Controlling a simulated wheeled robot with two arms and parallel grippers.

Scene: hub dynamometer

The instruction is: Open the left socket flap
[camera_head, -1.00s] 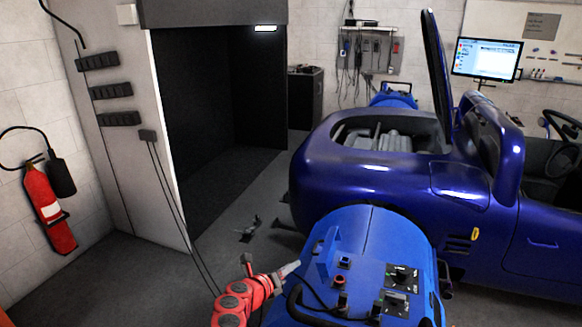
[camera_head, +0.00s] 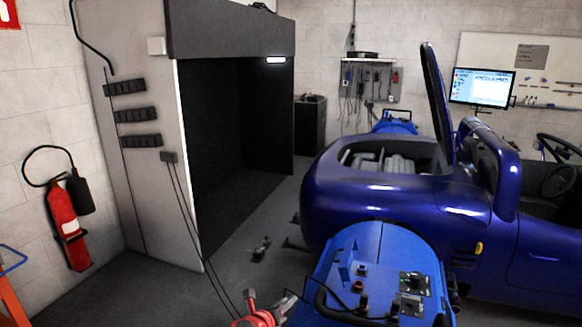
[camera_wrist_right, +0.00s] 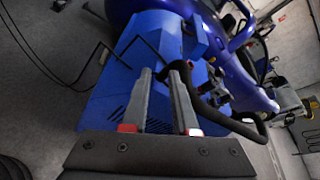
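The blue dynamometer unit (camera_head: 375,245) stands behind the blue car and carries a control panel on top. On the panel I see a small blue-and-black fitting (camera_head: 362,269), a red button (camera_head: 358,287) and two black rotary switches (camera_head: 414,281). I cannot tell which fitting is the left socket flap. My right gripper (camera_head: 288,303) is at the panel's left side, low in the head view. In the right wrist view its two grey fingers (camera_wrist_right: 160,74) are apart with nothing visible between them, above the blue housing (camera_wrist_right: 125,90). My left gripper is not in view.
A curved black handle (camera_wrist_right: 222,118) rises close to the right finger in the wrist view. Black cables (camera_wrist_right: 85,70) run beside the unit. The blue car (camera_head: 400,190) stands behind it. A fire extinguisher (camera_head: 68,225) hangs at left.

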